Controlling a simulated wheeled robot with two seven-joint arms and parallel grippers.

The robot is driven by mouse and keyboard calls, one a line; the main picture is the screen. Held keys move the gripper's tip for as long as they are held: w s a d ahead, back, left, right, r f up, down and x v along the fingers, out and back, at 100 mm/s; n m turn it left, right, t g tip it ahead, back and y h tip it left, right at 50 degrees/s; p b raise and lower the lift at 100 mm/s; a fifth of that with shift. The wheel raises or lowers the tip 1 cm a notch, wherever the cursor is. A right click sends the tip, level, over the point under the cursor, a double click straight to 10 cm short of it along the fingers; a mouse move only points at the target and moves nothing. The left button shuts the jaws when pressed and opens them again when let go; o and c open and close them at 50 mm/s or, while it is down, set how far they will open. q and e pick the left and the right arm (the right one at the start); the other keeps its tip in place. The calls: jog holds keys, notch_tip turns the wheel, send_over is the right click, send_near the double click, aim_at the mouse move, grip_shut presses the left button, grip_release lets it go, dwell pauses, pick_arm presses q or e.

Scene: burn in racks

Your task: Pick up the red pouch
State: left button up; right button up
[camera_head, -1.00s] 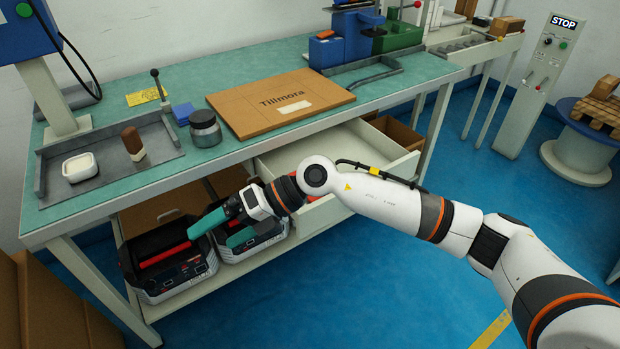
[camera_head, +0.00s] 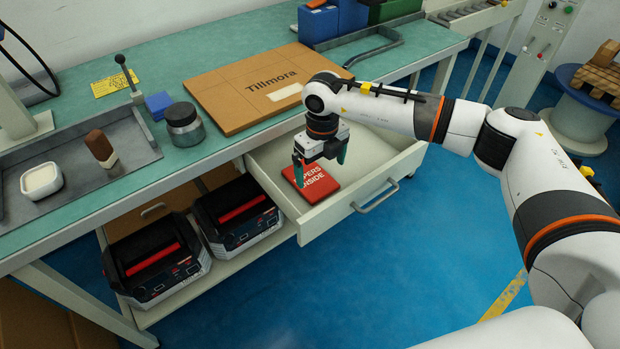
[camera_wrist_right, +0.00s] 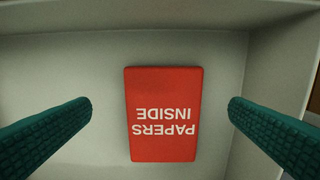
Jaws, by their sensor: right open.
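The red pouch (camera_head: 311,182) lies flat in the open drawer (camera_head: 360,205) under the workbench, with white lettering "PAPERS INSIDE". The red pouch also shows in the right wrist view (camera_wrist_right: 164,115), where its lettering is upside down. My right gripper (camera_head: 320,170) points down over the pouch and is open, with its teal fingers apart. In the right wrist view my right gripper (camera_wrist_right: 160,115) has one finger on each side of the pouch, with gaps between, and holds nothing. The head view shows part of the pouch hidden behind the gripper. My left gripper is not in view.
The bench (camera_head: 240,148) overhangs the drawer's back. A cardboard box (camera_head: 250,90) marked "Tillmora", a grey jar (camera_head: 184,125) and a metal tray (camera_head: 75,165) are on it. Two black cases (camera_head: 155,265) (camera_head: 240,215) stand on the lower shelf.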

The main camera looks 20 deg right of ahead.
aim_at(319, 185)
jog(key=f, duration=0.5)
jog(key=shift+a+f, duration=0.15)
jog(key=shift+a, duration=0.05)
jog(key=c, duration=0.9)
